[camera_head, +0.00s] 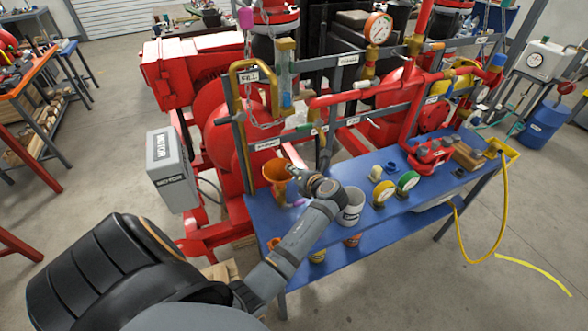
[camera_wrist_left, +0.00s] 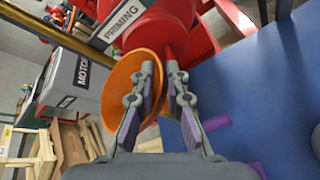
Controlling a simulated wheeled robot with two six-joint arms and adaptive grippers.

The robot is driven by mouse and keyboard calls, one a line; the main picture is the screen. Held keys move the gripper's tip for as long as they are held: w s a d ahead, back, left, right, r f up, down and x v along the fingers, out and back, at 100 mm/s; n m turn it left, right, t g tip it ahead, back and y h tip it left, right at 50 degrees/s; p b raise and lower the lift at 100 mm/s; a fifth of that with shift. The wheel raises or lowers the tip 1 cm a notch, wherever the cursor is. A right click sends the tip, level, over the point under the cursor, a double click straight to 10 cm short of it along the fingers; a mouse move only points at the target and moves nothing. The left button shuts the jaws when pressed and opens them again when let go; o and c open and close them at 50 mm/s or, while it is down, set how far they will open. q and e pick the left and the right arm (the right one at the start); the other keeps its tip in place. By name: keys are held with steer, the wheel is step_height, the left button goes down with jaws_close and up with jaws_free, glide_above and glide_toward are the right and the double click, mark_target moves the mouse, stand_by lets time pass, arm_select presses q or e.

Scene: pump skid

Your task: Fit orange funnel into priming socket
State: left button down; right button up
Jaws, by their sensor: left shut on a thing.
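The orange funnel (camera_head: 276,172) is at the left end of the blue bench, in front of the red pump housing. My left gripper (camera_head: 296,174) reaches it from the right and is shut on it. In the left wrist view the funnel's wide mouth (camera_wrist_left: 118,84) faces the camera, with its edge at my left gripper's fingers (camera_wrist_left: 160,92). A PRIMING label (camera_wrist_left: 123,18) shows just beyond the funnel; its plate also shows in the head view (camera_head: 267,144). The priming socket cannot be made out. My right gripper is not in view.
A grey motor box (camera_head: 170,170) stands left of the funnel. Red pipes and a grey frame rise behind.

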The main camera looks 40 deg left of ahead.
arm_select(q)
steer(key=c, duration=1.3)
jaws_free()
